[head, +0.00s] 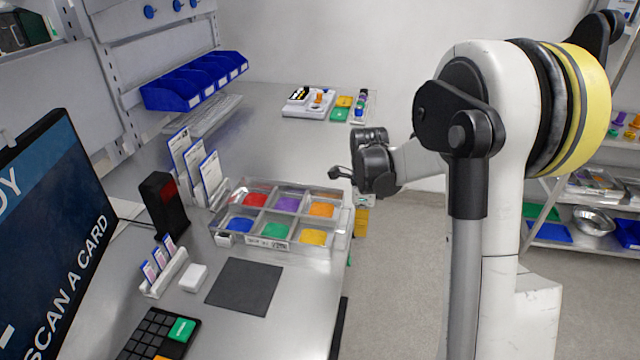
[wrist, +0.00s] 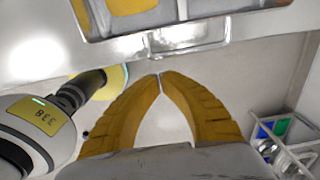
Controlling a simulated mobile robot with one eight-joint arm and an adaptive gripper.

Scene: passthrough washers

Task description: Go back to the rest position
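My gripper (head: 342,174) is raised in the air at the right of the bench, near the right end of the clear sorting tray (head: 284,212). In the wrist view its two yellow-brown fingers (wrist: 159,77) curve together and their tips meet, with nothing between them. The gripper is small and dark in the head view, so its fingers show little there. My arm is bent at the elbow and stands to the right of the bench. The edge of a clear tray (wrist: 190,38) shows at the top of the wrist view.
The steel bench (head: 290,150) also holds a dark mat (head: 244,286), a card holder (head: 163,272), a black scanner post (head: 163,203) and a white kit tray (head: 308,102). A screen (head: 55,250) stands at left. Shelving with a metal bowl (head: 594,221) stands at right. Floor between is clear.

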